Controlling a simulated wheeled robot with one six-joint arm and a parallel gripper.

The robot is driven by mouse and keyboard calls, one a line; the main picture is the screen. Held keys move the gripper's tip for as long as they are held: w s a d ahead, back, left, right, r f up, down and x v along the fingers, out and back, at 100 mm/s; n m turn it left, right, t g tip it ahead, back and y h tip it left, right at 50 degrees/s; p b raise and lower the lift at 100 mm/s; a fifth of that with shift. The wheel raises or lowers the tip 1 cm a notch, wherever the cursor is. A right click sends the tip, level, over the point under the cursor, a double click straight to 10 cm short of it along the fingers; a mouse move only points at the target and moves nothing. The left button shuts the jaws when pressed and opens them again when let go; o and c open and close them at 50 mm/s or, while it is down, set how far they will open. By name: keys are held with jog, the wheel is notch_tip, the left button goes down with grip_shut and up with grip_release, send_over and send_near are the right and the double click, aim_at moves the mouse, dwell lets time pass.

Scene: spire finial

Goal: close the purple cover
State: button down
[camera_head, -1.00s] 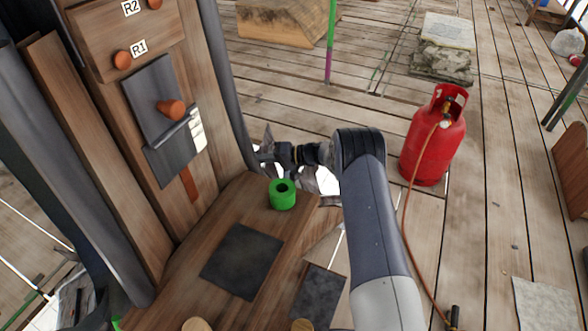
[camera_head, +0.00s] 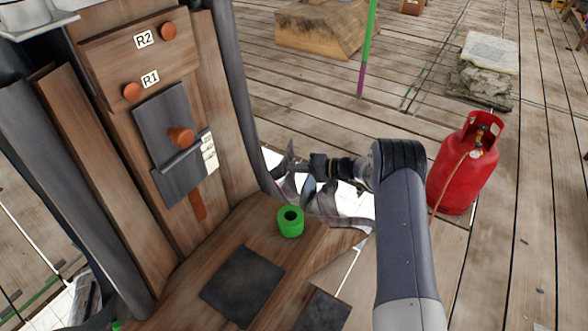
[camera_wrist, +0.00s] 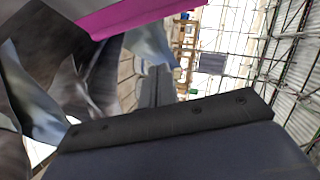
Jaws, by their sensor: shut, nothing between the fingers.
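A flat magenta-purple strip (camera_wrist: 135,14), which may be the purple cover, crosses the top of the wrist view. Only part of it shows, and I cannot tell how far open it stands. I cannot make out the cover in the head view. My gripper (camera_head: 287,163) is beyond the green cup, by the right side of the wooden panel. In the wrist view its dark fingers (camera_wrist: 157,84) are together and empty, below the purple strip. I cannot tell whether they touch it. Crumpled grey and pale blue shapes lie close to the left of the fingers.
The wooden panel (camera_head: 222,120) carries a grey plate with an orange knob (camera_head: 180,136) and knobs labelled R1 and R2. A green cup (camera_head: 290,222) stands on the wooden ledge. A red gas bottle (camera_head: 462,172) stands right of my arm. Plank floor behind is partly clear.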

jog(key=w+d+r+m+t+h, duration=0.6)
jog(key=w+d+h, duration=0.1)
jog(key=w, duration=0.4)
jog(key=w+d+r+m+t+h, duration=0.5)
jog(key=w+d+r+m+h, duration=0.15)
jog(key=w, duration=0.35)
jog(key=s+a+f+g+p, duration=0.1)
jog(key=s+a+g, duration=0.6)
jog(key=s, duration=0.4)
jog(key=s+a+f+g+p, duration=0.1)
jog(key=s+a+g, duration=0.5)
jog(key=s+g, duration=0.3)
jog(key=shift+m+t+y, duration=0.45)
jog(key=shift+t, duration=0.15)
jog(key=shift+s+a+f, duration=0.65)
jog(key=shift+a+f, duration=0.25)
jog(key=shift+f, duration=0.9)
jog(key=shift+s+a+f, duration=0.6)
jog(key=shift+a+f, duration=0.35)
jog(key=shift+f, duration=0.9)
jog(key=shift+s+a+f, duration=0.65)
jog(key=shift+a+f, duration=0.25)
jog(key=shift+f, duration=0.9)
